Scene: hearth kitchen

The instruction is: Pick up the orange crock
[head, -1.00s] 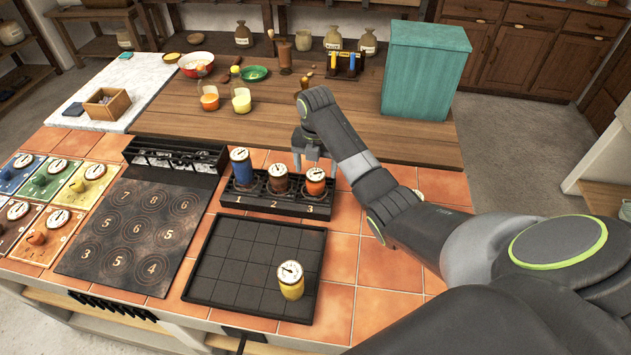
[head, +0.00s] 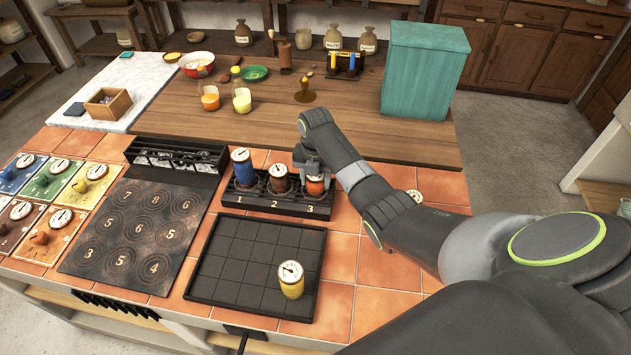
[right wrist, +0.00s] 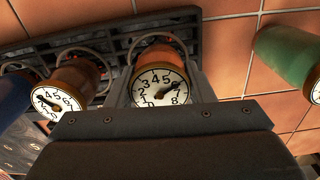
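The orange crock (head: 315,187) stands upright in slot 3 of the black numbered rack (head: 262,207). My right gripper (head: 313,170) is over its top, hiding the dial lid in the head view. In the right wrist view the orange crock (right wrist: 158,60) shows its white dial between the two fingers of the right gripper (right wrist: 160,80). The fingers stand on either side of it and look open, with a narrow gap visible near the body. My left gripper is not in view.
A brown crock (head: 278,180) and a blue crock (head: 241,168) fill the rack's other slots. A green crock (right wrist: 285,55) stands to the right in the wrist view. A yellow crock (head: 291,282) sits on the black grid tray (head: 235,270). A teal box (head: 425,72) stands behind.

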